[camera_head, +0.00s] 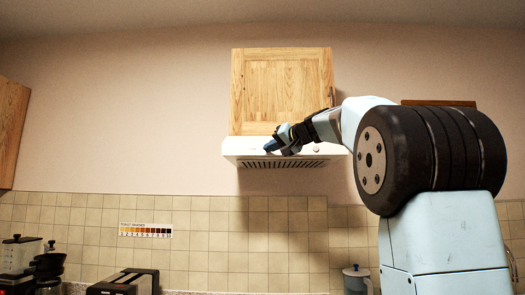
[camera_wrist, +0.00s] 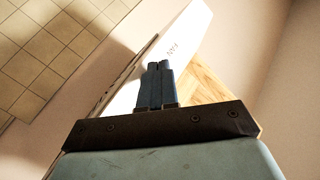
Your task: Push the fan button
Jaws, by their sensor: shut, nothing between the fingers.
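The white range hood (camera_head: 240,147) hangs under a wooden wall cabinet. My gripper (camera_head: 270,147) is at the left part of the hood's front face. In the wrist view my gripper (camera_wrist: 158,65) has its two dark blue fingers side by side, shut and empty, with the tips over the white hood (camera_wrist: 190,35). Small dark lettering (camera_wrist: 174,47), which seems to read FAN, shows on the hood just beyond the fingertips. I cannot make out the fan button; the fingers may hide it. Whether the tips touch the hood is unclear.
A small round mark (camera_head: 316,149) is on the hood's front, right of my gripper. The wooden cabinet (camera_head: 282,90) is just above. A coffee maker (camera_head: 50,265), a toaster-like appliance (camera_head: 125,283) and a lidded container (camera_head: 356,280) stand well below.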

